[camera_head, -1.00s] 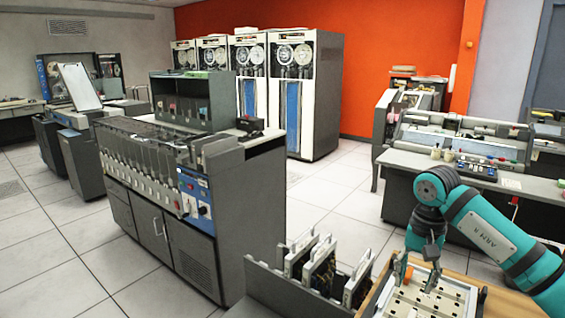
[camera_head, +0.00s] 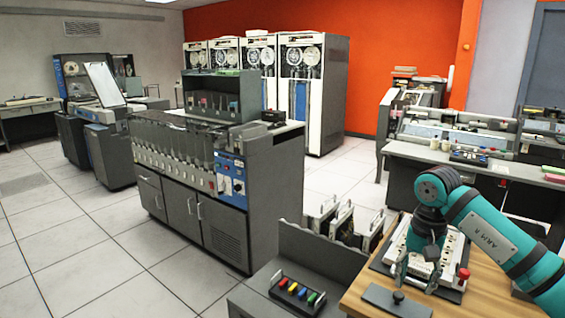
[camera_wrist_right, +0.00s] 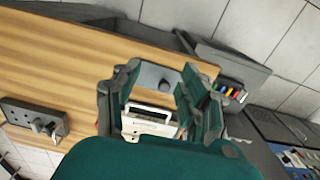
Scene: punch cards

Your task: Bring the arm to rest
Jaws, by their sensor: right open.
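My right arm (camera_head: 495,235) is teal and reaches in from the right. A white item (camera_wrist_right: 150,120) shows between the fingers, partly hidden. My left gripper is not in view.
Left of the table are a grey tray with coloured pegs (camera_head: 298,292) and a grey rack of upright cards (camera_head: 345,218). A large grey card machine (camera_head: 205,215) stands farther left. A grey desk with equipment (camera_head: 480,172) is behind the arm. White floor is open at the left.

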